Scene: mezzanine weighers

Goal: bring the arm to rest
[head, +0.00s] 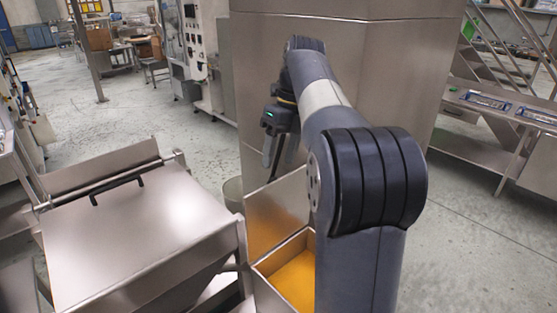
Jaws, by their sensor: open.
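My arm rises from the bottom of the head view and bends away toward a large steel housing. My gripper (280,148) hangs at its far end, fingers pointing down, left of the forearm. The two fingers are apart and nothing shows between them. The gripper is above a steel bin (262,268) holding a flat orange-yellow fill (297,281). Part of the bin is hidden behind my arm.
A steel hopper with a closed lid (140,235) and black handle (117,188) stands at left. The tall steel housing (385,65) stands close behind my arm. A steel bench (500,115) and stairs are at right. Open floor (140,115) lies at back left.

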